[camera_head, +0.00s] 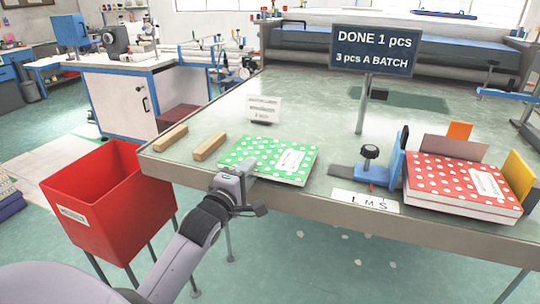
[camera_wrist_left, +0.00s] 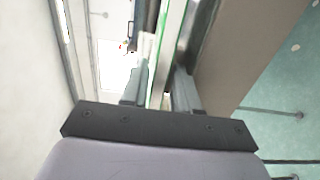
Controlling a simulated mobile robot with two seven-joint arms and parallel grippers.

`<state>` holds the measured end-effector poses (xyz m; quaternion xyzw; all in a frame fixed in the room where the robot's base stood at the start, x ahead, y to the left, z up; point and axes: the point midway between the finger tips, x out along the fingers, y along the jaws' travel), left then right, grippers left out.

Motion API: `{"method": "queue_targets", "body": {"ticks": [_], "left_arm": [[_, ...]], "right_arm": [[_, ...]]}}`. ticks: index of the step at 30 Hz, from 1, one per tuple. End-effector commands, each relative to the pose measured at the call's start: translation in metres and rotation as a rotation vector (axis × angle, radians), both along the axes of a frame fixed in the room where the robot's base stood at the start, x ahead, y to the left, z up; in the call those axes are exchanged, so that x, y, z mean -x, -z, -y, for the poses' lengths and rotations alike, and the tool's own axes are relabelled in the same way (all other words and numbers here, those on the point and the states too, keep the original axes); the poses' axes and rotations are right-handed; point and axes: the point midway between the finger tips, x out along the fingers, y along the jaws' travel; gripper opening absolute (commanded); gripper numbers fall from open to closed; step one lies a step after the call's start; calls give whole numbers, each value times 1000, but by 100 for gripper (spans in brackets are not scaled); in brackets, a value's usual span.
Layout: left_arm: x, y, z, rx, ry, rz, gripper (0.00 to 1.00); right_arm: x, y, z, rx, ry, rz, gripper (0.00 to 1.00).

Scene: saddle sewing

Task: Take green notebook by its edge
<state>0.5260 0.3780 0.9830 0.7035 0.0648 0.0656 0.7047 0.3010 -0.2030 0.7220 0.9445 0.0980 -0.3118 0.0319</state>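The green notebook (camera_head: 262,154) with white dots lies flat on the table, its near edge close to the table's front edge. My left gripper (camera_head: 246,178) is at that near edge, toward its left corner. In the left wrist view the two fingers (camera_wrist_left: 160,88) stand apart. The notebook's thin green-and-white edge (camera_wrist_left: 162,45) shows between or just beyond them. I see no clear grip on it. My right gripper is in neither view.
A red bin (camera_head: 108,195) stands left of the table (camera_head: 330,150). Two wooden blocks (camera_head: 209,147) lie left of the notebook. A sign (camera_head: 373,50) on a post, a blue clamp-like fixture (camera_head: 395,160), a size card (camera_head: 365,201) and red dotted notebooks (camera_head: 450,185) are to the right.

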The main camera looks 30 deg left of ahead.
Motion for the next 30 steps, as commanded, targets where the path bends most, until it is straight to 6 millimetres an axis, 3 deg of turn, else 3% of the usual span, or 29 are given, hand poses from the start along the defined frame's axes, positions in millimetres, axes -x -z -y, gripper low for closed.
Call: {"method": "queue_targets", "body": {"ticks": [6,16,19,30], "left_arm": [[-24,-1,-4,-2,-1,0,30],[-28,0,-5,-2,-1,0,30],[-28,0,-5,-2,-1,0,0],[-28,-5,-5,-2,-1,6,0]], "right_arm": [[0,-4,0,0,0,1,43],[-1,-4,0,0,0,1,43],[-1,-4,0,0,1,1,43],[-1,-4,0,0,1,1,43]]}}
